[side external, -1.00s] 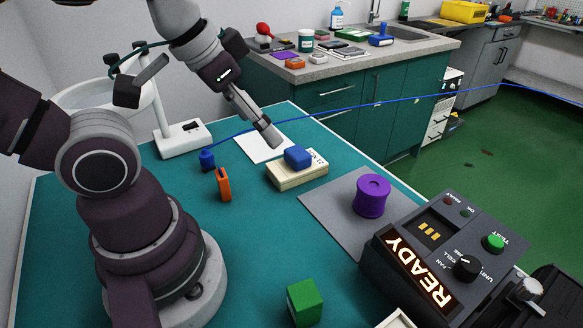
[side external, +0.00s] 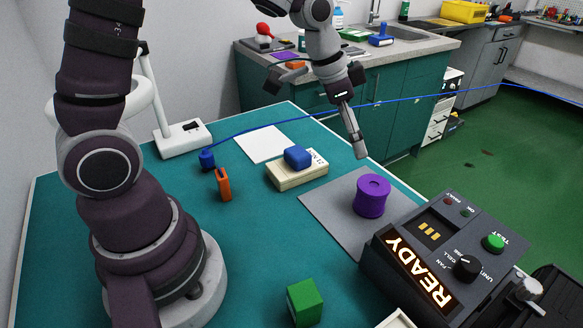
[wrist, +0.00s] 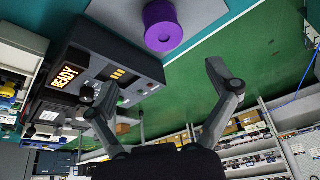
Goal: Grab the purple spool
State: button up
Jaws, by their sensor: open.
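The purple spool (side external: 372,196) stands upright on a grey mat (side external: 322,206) on the teal table, left of the dark control box. It also shows at the top of the wrist view (wrist: 162,24), beyond the fingertips. My gripper (side external: 359,150) is above and behind the spool in the side view, pointing down and apart from it. In the wrist view my gripper (wrist: 152,80) has its two fingers spread wide with nothing between them.
The control box (side external: 440,262) with a lit READY sign stands close right of the spool. A blue block (side external: 297,157) sits on a cream box (side external: 290,175) to the left. An orange clip (side external: 223,184) and a green cube (side external: 304,302) stand on the table (side external: 130,240).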

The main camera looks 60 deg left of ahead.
jog(key=m, duration=0.1)
send_over(369, 184)
jog(key=s+a, duration=0.1)
jog(key=s, duration=0.1)
jog(key=shift+g+h, duration=0.3)
notch_tip(369, 184, down, 5)
jog(key=shift+w+r, duration=0.1)
jog(key=x, duration=0.9)
jog(key=shift+a+f, duration=0.2)
jog(key=shift+f, duration=0.2)
jog(key=shift+c, duration=0.2)
jog(key=c, duration=1.1)
jog(key=shift+c, duration=0.3)
jog(key=shift+r, duration=0.2)
